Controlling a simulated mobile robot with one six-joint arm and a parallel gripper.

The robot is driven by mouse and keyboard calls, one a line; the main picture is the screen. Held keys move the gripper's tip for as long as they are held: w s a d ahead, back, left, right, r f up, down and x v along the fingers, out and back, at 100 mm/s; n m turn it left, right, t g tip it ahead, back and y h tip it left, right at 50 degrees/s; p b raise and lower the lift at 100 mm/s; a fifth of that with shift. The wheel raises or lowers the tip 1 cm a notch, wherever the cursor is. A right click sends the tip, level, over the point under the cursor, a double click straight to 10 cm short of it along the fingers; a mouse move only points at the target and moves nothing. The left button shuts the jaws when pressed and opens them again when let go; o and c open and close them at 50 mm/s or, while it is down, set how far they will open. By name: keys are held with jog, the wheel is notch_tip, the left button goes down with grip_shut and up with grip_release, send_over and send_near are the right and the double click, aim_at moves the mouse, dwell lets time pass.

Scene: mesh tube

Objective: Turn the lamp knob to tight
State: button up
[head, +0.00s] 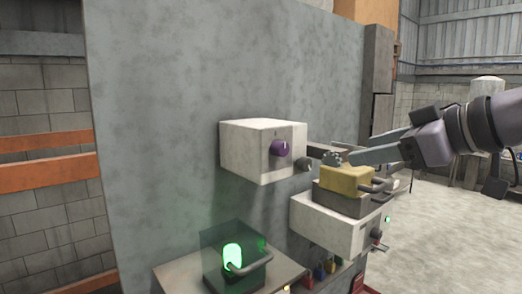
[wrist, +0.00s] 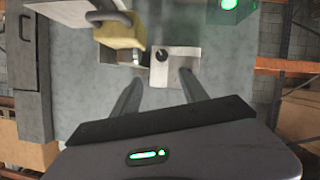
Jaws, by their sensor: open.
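In the wrist view the white box (wrist: 182,66) bears a dark knob (wrist: 161,55), just beyond the fingertips. A green lamp (head: 233,256) glows inside a clear cover at lower left. Which knob is the lamp's is not marked legibly. My gripper (head: 358,148) is open, its fingers apart and pointing left, to the right of the purple knob. The wrist view shows my gripper (wrist: 160,76) empty.
A yellow block (head: 345,179) with a handle stands on a grey box, just below my fingers. Under it is another white unit (head: 330,226) with a small lever and green light. Small coloured padlock-like things (head: 318,272) hang below. The panel's upper left is clear.

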aim_at(309, 164)
jog(key=p+x, duration=0.1)
jog(key=x, duration=0.4)
jog(key=p+x, duration=0.1)
jog(key=x, duration=0.3)
jog(key=p+x, duration=0.1)
jog(key=x, duration=0.4)
jog(key=shift+a+f, duration=0.2)
jog(key=shift+a, duration=0.25)
jog(key=shift+w+f, duration=0.35)
jog(key=shift+w, duration=0.25)
jog(key=shift+s+a, duration=0.1)
jog(key=shift+s, duration=0.1)
jog(key=c, duration=0.5)
grip_shut()
